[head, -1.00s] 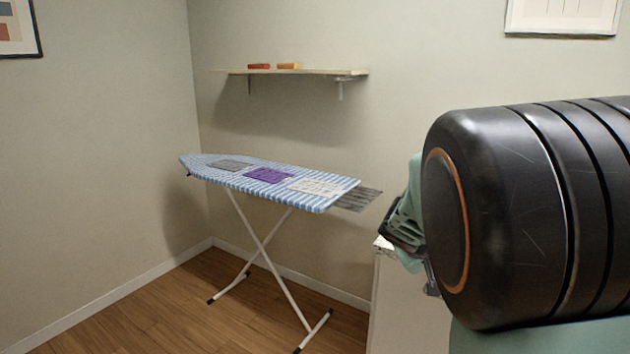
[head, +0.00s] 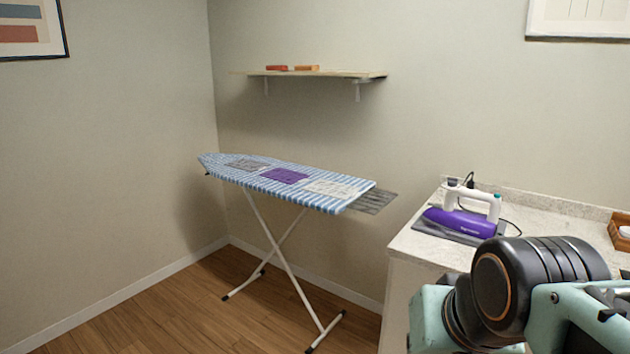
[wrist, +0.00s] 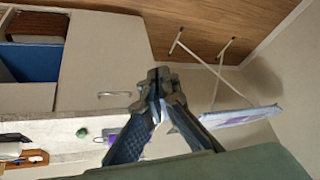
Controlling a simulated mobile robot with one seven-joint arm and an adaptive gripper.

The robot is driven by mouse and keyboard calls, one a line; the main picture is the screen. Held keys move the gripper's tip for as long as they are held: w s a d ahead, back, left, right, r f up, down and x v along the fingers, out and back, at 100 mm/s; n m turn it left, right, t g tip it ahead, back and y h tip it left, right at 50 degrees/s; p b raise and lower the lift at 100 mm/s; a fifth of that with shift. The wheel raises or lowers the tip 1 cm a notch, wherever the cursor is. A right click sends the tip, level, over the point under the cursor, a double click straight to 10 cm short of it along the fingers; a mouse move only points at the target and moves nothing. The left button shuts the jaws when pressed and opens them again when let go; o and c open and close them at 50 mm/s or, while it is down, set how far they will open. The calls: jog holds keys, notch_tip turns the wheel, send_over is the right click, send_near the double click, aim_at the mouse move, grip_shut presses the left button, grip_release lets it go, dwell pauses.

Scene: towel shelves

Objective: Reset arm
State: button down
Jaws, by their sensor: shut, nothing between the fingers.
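My gripper (wrist: 160,82) shows in the wrist view, its two dark fingers meeting at the tips with nothing between them. It is clear of every surface there. In the head view my arm fills the lower right corner, in front of the counter, and the gripper's fingers cannot be made out.
A counter (head: 428,237) at the right holds a purple and white iron (head: 462,219) on a grey mat and a wooden tray (head: 618,236). An ironing board (head: 327,202) with several folded cloths stands left of it. A wall shelf (head: 340,74) holds two small items. Floor at left is clear.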

jog(key=s+a+f+n+g, duration=0.1)
jog(key=s+a+f, duration=0.1)
jog(key=s, duration=0.2)
notch_tip(320, 180, up, 16)
jog(key=p, duration=1.6)
jog(key=shift+w+d+r, duration=0.15)
jog(key=shift+w+d, duration=0.1)
jog(key=shift+w, duration=0.05)
